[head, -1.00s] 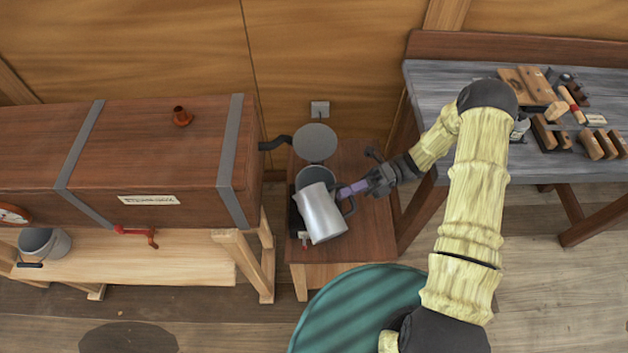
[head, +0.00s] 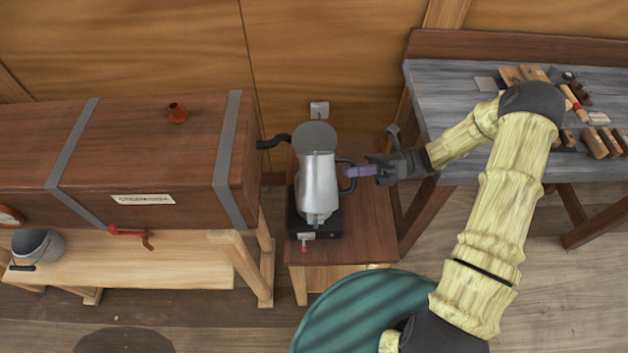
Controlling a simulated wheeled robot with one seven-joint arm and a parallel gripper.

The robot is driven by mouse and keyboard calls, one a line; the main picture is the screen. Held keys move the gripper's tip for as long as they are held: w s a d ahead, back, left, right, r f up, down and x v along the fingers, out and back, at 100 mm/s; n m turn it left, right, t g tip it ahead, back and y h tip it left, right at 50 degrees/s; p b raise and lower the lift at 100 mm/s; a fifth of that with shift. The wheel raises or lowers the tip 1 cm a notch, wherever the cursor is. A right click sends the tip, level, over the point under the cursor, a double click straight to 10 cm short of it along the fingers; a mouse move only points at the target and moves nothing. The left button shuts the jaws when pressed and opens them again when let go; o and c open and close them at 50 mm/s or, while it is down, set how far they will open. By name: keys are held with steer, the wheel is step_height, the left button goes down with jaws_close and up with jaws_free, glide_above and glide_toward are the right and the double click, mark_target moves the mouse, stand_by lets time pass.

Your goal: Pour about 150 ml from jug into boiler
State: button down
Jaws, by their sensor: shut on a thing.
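The jug (head: 318,180) is a silver-grey metal vessel in front of the wall, over the small brown stand. It looks near upright. My gripper (head: 358,171) is at its right side, with purple fingers shut on the jug's dark handle (head: 344,184). The boiler is mostly hidden behind the jug. Its round grey lid (head: 315,136) shows standing open just above the jug, and its black base (head: 331,228) shows below. The liquid level in either vessel cannot be seen.
A long wooden steam box (head: 150,160) on trestles stands to the left, with a dark pipe (head: 273,142) reaching toward the boiler. A workbench (head: 450,90) with tools is at the right. A round green top (head: 360,305) is in front. A bucket (head: 38,245) is at far left.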

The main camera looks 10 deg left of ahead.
steer(key=shift+f+t+b, duration=0.3)
steer(key=shift+f+b, duration=0.2)
steer(key=shift+b, duration=0.45)
steer(key=shift+f+t+b, duration=0.1)
steer(key=shift+t+b, duration=0.25)
steer(key=shift+t, duration=0.05)
steer(key=shift+s+f, duration=0.1)
steer(key=shift+f, duration=0.05)
stand_by(1.1)
steer(key=b, duration=0.1)
steer(key=f+t+b, duration=0.1)
steer(key=b, duration=0.1)
steer(key=shift+s+d+f+n+t+y, duration=0.1)
steer(key=shift+s+f+n+t+y, duration=0.05)
steer(key=shift+f+n+t+y, duration=0.15)
steer(key=s+d+f+n+t+b, duration=0.1)
steer(key=s+f+n+t+b, duration=0.2)
steer(key=b, duration=1.1)
step_height(320, 180, down, 6)
steer(key=t, duration=0.3)
steer(key=shift+s+d, duration=0.15)
steer(key=shift+s, duration=0.1)
